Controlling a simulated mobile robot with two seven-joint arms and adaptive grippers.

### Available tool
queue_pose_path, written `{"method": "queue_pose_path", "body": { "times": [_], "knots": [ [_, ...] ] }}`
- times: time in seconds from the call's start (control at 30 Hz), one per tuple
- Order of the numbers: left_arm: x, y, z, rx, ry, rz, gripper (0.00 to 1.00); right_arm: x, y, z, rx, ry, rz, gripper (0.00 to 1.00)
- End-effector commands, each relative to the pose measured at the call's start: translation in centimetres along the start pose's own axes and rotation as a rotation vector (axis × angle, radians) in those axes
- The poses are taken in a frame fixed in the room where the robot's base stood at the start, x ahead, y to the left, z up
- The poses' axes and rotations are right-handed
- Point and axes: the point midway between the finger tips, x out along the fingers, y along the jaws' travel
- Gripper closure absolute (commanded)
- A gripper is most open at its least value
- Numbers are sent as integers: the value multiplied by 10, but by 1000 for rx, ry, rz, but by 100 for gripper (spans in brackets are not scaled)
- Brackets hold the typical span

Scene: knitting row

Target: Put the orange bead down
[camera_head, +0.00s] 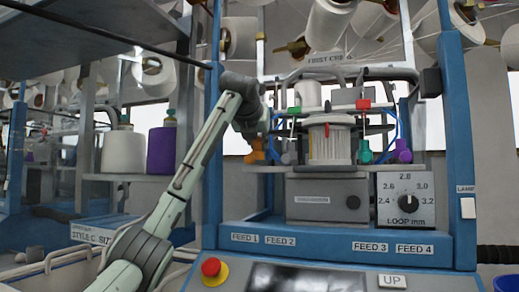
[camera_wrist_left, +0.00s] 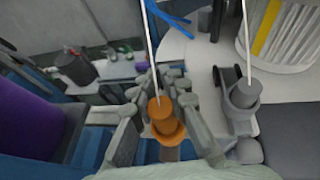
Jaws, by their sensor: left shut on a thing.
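The orange bead (camera_wrist_left: 161,115) sits between the fingers of my left gripper (camera_wrist_left: 158,92) in the left wrist view, with a pale thread rising above it. My left gripper (camera_head: 257,138) is shut on it. In the head view the orange bead (camera_head: 257,151) shows just below the gripper, at the left side of the knitting machine. I cannot tell whether the bead touches a support beneath it. My right gripper is in neither view.
A grey bead (camera_wrist_left: 244,92) on a holder stands close to the right of my gripper. The ribbed white cylinder (camera_head: 329,142) is right of it, with green (camera_head: 365,152) and purple (camera_head: 401,152) beads beyond. A purple cone (camera_head: 161,150) stands left. Threads run overhead.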

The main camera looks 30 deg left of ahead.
Motion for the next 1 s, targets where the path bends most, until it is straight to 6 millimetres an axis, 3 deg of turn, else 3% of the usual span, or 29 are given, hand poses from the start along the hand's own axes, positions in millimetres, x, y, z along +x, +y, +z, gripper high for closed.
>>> {"method": "queue_pose_path", "body": {
  "times": [0.57,0.6,0.73,1.0],
  "knots": [
    [6,0,-15,-1,-1,1,100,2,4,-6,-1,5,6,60],
    [6,0,-14,-1,-2,0,82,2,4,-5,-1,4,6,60],
    [5,0,-14,-1,-2,0,66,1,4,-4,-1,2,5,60],
    [5,0,-14,-1,-1,0,64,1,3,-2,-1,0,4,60]
  ]
}}
